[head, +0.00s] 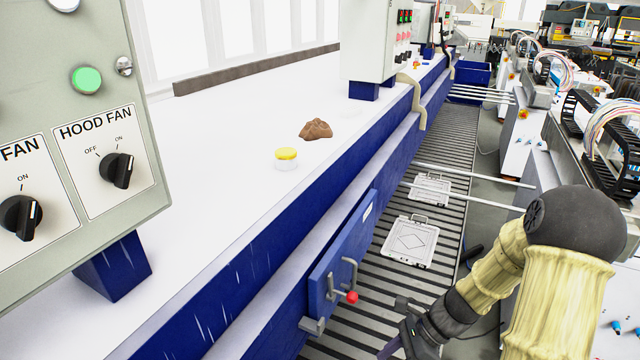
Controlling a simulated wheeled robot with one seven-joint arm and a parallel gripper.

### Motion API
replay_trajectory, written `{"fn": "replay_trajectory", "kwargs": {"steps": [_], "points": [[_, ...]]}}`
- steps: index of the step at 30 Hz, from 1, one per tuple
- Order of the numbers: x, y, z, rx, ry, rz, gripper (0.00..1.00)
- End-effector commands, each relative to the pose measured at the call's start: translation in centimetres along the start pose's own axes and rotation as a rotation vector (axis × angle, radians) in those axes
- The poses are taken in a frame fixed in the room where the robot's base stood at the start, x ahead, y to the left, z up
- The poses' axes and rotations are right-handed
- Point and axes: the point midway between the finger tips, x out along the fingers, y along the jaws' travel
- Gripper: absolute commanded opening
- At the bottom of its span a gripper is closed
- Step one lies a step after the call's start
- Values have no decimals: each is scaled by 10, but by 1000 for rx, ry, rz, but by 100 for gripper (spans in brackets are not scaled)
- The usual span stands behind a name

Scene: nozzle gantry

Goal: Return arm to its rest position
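My arm shows at the lower right, with pale yellow ribbed sleeves and a dark round joint. It bends down and to the left over the roller conveyor. My gripper (408,332) is the dark end at the bottom edge, just right of the blue door with the red knob. It is small and partly cut off by the frame, so its fingers cannot be made out clearly. No held object can be seen in it.
A blue door (340,262) with a grey handle and red knob (352,297) is close left of my gripper. White square plates (410,241) lie on the roller conveyor (455,150). A yellow-lidded jar (286,159) and brown lump (316,129) sit on the white top. A control panel (75,110) stands left.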

Motion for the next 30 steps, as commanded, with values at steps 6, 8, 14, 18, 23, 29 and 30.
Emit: {"fn": "replay_trajectory", "kwargs": {"steps": [6, 8, 14, 18, 23, 29, 30], "points": [[-16, 29, 8, -520, 327, 40, 49], [-23, 35, 10, -665, 408, 57, 49], [-46, 50, 26, -1156, 657, 125, 49], [-60, 59, 40, -1470, 802, 177, 49], [-68, 64, 49, -1657, 885, 211, 49], [-69, 64, 49, -1676, 893, 217, 49], [-69, 64, 49, -1675, 893, 217, 49]]}}
